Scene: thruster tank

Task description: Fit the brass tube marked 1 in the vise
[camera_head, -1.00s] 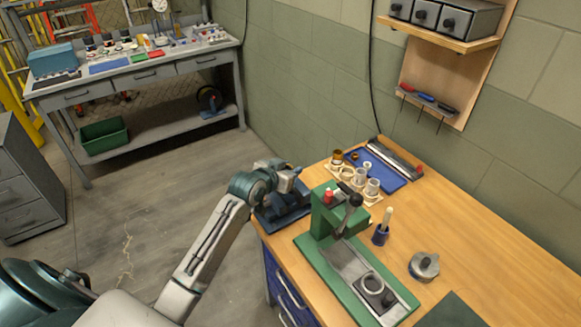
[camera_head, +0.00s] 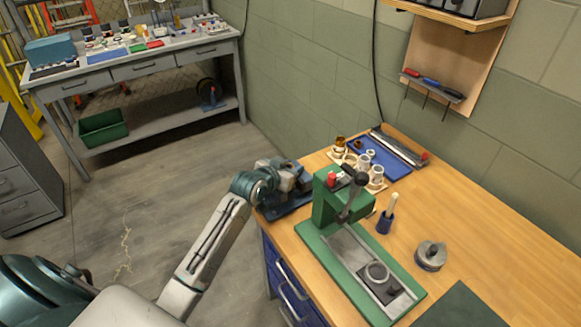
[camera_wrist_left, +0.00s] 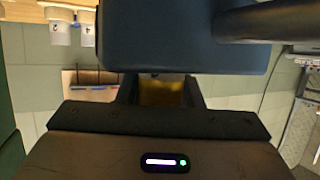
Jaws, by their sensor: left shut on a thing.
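The blue vise (camera_head: 288,207) stands at the near left corner of the wooden bench. My left gripper (camera_head: 292,179) is right at the vise, level with its upper part. In the left wrist view the gripper (camera_wrist_left: 160,92) is shut on a brass tube (camera_wrist_left: 163,93), of which a short stretch shows between the fingers. The dark blue body of the vise (camera_wrist_left: 185,40) fills the top of that view and hides the rest of the tube. I cannot read a mark on the tube, nor tell whether it is between the jaws. My right gripper is not in view.
A green press (camera_head: 330,205) stands just right of the vise. Behind are a rack of pale rings (camera_head: 376,175), a brass piece (camera_head: 340,143) and a blue tray (camera_head: 390,160). A brush in a holder (camera_head: 386,217) and a round metal part (camera_head: 431,255) stand farther right.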

